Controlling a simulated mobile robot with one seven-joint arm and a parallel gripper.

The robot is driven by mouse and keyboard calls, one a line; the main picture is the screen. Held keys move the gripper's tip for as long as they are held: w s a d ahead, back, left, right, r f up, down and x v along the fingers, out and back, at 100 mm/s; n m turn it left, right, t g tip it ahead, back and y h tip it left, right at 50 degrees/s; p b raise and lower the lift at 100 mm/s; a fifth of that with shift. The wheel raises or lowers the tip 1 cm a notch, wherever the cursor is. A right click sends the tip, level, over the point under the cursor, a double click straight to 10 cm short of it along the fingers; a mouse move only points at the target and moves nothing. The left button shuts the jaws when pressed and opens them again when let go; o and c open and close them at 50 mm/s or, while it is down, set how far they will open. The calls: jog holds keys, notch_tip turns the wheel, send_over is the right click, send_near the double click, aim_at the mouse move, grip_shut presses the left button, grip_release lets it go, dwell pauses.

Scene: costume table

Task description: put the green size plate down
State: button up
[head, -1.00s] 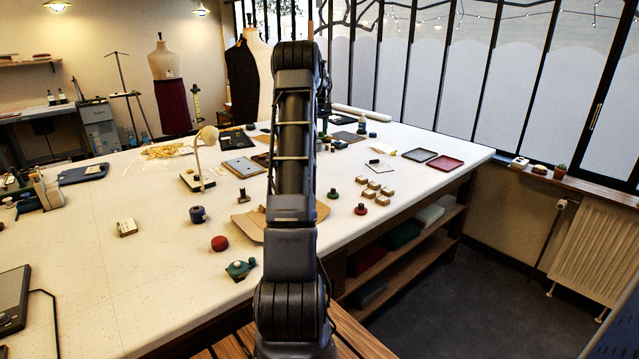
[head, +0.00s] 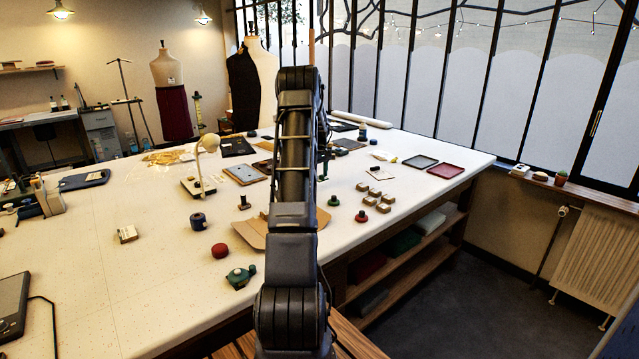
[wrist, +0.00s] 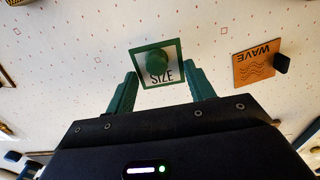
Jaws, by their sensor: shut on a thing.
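The green size plate (wrist: 174,86) is a small square with a green rim, the word SIZE and a round green knob. In the wrist view it sits between the green fingers of my gripper (wrist: 161,71), which is shut on it. The pale table top shows behind it; I cannot tell whether the plate touches the table. In the head view my own arm hides the plate and most of my gripper.
An orange WAVE plate (wrist: 253,67) with a dark knob lies to the right in the wrist view. Several beige blocks (head: 383,208), a green tray (head: 421,162) and a red tray (head: 446,170) are right of my arm. The table's left middle is largely clear.

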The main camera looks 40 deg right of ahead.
jog(key=shift+f, duration=2.25)
jog(key=shift+f, duration=0.15)
jog(key=o, duration=0.9)
jog(key=shift+o, duration=0.2)
